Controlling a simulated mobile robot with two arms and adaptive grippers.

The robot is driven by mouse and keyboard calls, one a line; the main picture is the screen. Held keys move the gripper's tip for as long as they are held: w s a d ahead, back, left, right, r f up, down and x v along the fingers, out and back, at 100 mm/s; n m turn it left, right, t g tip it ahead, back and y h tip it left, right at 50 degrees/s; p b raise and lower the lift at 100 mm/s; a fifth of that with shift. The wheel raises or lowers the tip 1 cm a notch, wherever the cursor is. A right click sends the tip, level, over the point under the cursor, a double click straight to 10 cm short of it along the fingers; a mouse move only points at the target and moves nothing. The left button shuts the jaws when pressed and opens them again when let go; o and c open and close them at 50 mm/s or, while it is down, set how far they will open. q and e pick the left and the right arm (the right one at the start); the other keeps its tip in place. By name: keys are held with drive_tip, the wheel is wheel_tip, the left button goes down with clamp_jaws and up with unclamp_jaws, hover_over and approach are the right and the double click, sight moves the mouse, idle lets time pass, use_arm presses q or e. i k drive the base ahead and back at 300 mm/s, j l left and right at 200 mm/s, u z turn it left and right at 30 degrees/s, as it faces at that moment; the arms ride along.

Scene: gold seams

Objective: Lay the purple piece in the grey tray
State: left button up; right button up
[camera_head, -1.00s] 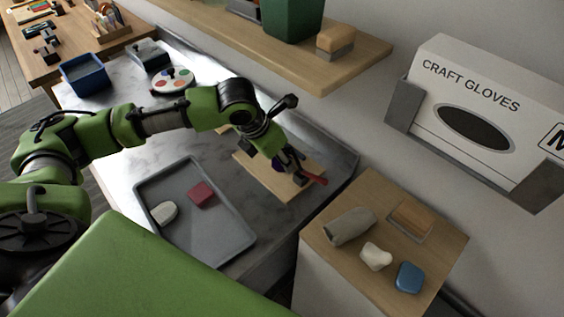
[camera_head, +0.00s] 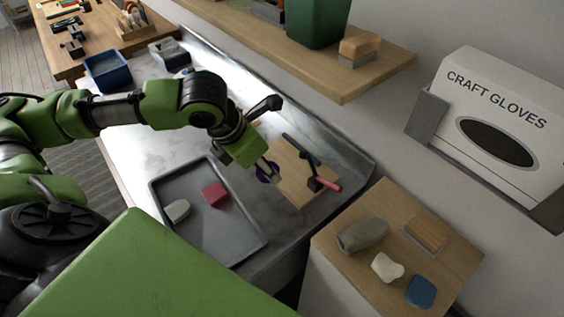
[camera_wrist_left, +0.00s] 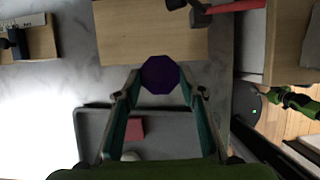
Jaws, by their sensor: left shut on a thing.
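The purple piece (camera_wrist_left: 161,75) is a dark octagon between my left gripper's fingertips in the left wrist view. In the head view the purple piece (camera_head: 266,174) shows partly behind the fingers. My left gripper (camera_head: 268,170) is shut on it, near the wooden board's left edge and to the right of the grey tray (camera_head: 245,247). In the wrist view the left gripper (camera_wrist_left: 161,88) points toward the wooden board. The grey tray (camera_wrist_left: 88,125) lies below it there and holds a red piece (camera_head: 215,194) and a white piece (camera_head: 177,210). My right gripper is not seen.
The wooden board (camera_head: 292,191) bears a dark tool with a red handle (camera_head: 327,184). A side cabinet at right holds a grey roll (camera_head: 362,236), a white lump (camera_head: 387,267), a blue block (camera_head: 421,291) and a brush (camera_head: 427,233). The tray's right half is clear.

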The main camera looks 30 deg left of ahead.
sight(221, 241)
drive_tip(key=k+j, duration=0.2)
drive_tip(key=k, duration=0.15)
drive_tip(key=k+j, duration=0.2)
drive_tip(key=k, duration=0.2)
drive_tip(key=k+j, duration=0.15)
drive_tip(key=k, duration=0.2)
